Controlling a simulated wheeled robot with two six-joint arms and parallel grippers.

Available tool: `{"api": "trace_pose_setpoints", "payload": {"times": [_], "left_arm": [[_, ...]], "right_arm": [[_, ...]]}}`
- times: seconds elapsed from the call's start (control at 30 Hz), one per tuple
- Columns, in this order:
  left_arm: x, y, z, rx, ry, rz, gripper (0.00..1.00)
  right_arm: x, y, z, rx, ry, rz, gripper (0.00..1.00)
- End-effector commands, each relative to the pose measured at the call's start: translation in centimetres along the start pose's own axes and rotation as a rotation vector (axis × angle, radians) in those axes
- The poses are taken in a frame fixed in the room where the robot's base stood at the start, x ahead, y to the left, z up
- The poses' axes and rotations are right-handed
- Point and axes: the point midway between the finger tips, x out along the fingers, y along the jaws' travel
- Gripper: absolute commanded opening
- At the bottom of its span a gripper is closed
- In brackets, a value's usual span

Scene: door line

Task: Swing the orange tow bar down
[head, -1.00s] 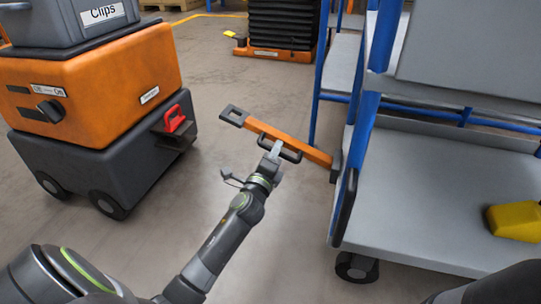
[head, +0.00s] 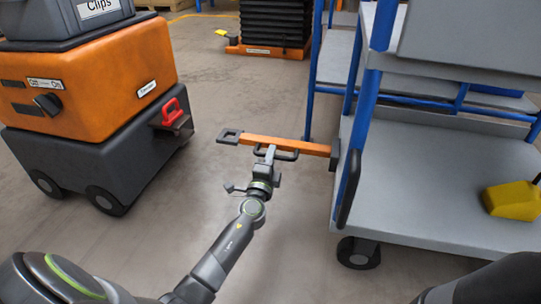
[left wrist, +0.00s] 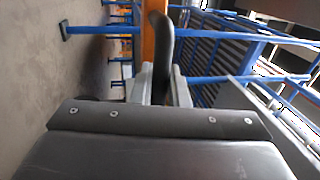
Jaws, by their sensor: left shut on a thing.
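The orange tow bar (head: 312,148) reaches out to the left from the blue-framed trolley (head: 344,190), close to level. Its dark square eye (head: 230,136) is at the free left end, and a black handle (head: 285,156) sits along its near side. My left gripper (head: 268,158) is shut on the handle. In the left wrist view the black handle (left wrist: 160,45) stands between my fingers, with the orange bar (left wrist: 148,40) behind it. My right gripper is not in view.
An orange and black tugger (head: 95,95) with a red hitch latch (head: 174,111) stands at left, apart from the bar's eye. A yellow object (head: 513,200) lies on the trolley's lower deck. The floor between is clear.

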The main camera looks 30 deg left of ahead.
Motion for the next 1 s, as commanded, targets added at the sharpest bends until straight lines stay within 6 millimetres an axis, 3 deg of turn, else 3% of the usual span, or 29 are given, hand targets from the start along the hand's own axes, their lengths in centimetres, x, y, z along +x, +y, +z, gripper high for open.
{"api": "trace_pose_setpoints", "payload": {"times": [0.5, 0.53, 0.63, 1.0], "left_arm": [[-0.08, 0.42, -0.05, -0.020, -0.004, 0.005, 0.00], [-0.09, 0.43, -0.04, -0.021, -0.004, 0.006, 0.18], [-0.08, 0.43, -0.03, -0.019, -0.004, 0.006, 0.31], [0.05, -0.10, -0.01, -0.016, -0.003, 0.003, 0.33]], "right_arm": [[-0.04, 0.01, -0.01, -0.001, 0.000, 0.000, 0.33], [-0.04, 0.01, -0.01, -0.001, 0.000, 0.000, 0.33], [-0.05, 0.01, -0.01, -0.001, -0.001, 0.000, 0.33], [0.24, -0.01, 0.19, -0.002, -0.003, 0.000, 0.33]]}}
